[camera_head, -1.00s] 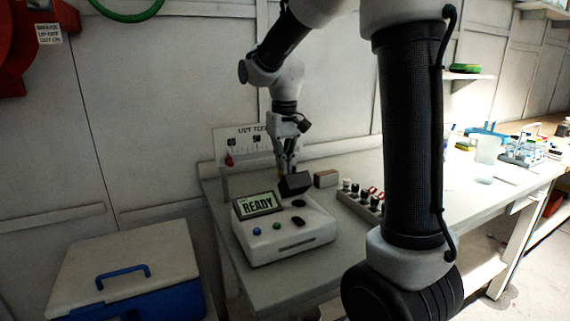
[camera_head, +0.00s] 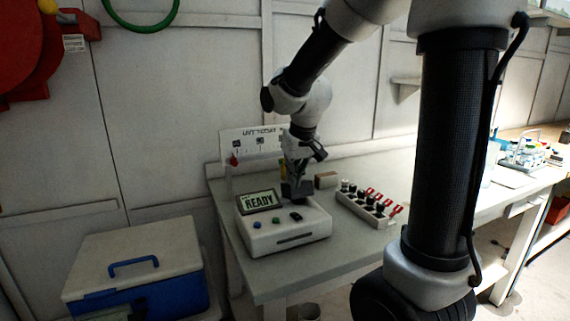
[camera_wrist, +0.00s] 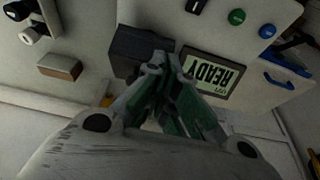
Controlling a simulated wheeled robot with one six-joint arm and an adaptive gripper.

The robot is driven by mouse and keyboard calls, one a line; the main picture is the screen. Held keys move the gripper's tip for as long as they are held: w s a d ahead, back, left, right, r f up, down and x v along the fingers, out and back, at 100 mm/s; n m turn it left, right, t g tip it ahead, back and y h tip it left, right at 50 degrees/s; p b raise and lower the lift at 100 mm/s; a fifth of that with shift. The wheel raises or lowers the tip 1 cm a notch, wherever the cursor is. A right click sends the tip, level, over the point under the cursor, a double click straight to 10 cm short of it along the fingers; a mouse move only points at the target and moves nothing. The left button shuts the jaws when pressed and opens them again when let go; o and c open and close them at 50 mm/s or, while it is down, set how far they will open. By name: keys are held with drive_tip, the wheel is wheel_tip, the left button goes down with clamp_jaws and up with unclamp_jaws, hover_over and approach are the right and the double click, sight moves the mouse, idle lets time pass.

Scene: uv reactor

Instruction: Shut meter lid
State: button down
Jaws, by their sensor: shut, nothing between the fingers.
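The meter (camera_head: 262,238) is a white box on the near left end of the bench, with a lit READY display (camera_head: 259,200). Its dark lid (camera_head: 297,191) lies low over the top beside the display. No well opening shows beneath it; whether it is fully flat I cannot tell. My gripper (camera_head: 296,179) is shut and points down at the lid, hiding part of it. In the wrist view the closed fingertips (camera_wrist: 170,62) are over or against the edge of the dark lid (camera_wrist: 135,48), next to the display (camera_wrist: 205,75).
A rack of vials with red clips (camera_head: 368,207) and a small brown block (camera_head: 326,180) stand right of the meter. A panel with a red tag (camera_head: 235,159) is behind. A blue and white cooler (camera_head: 135,265) stands at left. The bench middle is clear.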

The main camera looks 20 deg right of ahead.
drive_tip(key=shift+s+f, duration=0.5)
drive_tip(key=shift+s, duration=0.2)
idle(1.3)
